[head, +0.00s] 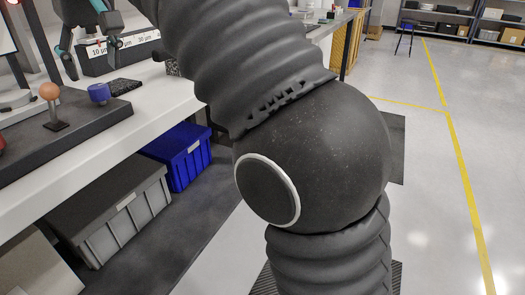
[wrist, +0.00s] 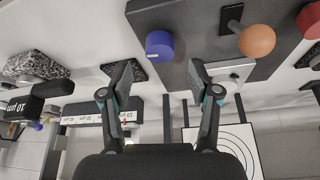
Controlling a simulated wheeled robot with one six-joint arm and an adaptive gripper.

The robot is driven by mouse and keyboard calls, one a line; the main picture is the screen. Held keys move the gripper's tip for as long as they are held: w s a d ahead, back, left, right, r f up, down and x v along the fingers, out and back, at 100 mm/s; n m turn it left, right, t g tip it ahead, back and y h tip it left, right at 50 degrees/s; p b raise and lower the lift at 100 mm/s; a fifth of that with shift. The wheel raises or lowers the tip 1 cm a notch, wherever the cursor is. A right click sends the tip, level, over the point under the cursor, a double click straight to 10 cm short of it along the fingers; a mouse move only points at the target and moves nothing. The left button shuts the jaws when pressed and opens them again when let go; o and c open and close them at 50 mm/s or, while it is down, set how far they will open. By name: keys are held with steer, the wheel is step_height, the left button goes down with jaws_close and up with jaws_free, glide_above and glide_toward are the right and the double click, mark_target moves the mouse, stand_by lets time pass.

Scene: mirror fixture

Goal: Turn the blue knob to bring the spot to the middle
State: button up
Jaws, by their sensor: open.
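The blue knob (head: 99,93) stands at the right end of a dark fixture base (head: 85,122) on the bench. In the wrist view the blue knob (wrist: 159,46) lies beyond my fingertips, roughly centred between them. My gripper (wrist: 160,73) is open and empty, with a finger on either side and a gap to the knob. In the head view my gripper (head: 92,60) hangs above and behind the knob. A white panel with ring lines (wrist: 225,148) shows partly behind the right finger in the wrist view. I cannot make out a spot on it.
An orange ball on a post (head: 49,92) stands left of the blue knob, and a red knob (wrist: 310,20) beyond it. A dark box with micron labels (head: 92,62) stands behind. Blue (head: 185,160) and grey (head: 120,210) bins sit under the bench. Open floor lies right.

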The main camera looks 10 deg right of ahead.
steer(key=shift+v, duration=4.6)
steer(key=shift+d+f+m, duration=1)
steer(key=shift+d+f, duration=0.9)
steer(key=shift+d, duration=2.7)
steer(key=s+d+f+m, duration=0.1)
steer(key=s+d+f, duration=0.2)
steer(key=f, duration=0.3)
steer(key=s+d+f+m+t+h, duration=0.1)
steer(key=s+d+f, duration=0.2)
steer(key=d+f, duration=0.3)
steer(key=s+d+f+m+h, duration=0.1)
steer(key=s+d+f, duration=0.2)
steer(key=d+f, duration=0.2)
step_height(320, 180, down, 3)
steer(key=shift+d+r+m+t, duration=0.15)
steer(key=shift+d+m+t, duration=0.05)
steer(key=shift+m+t, duration=0.1)
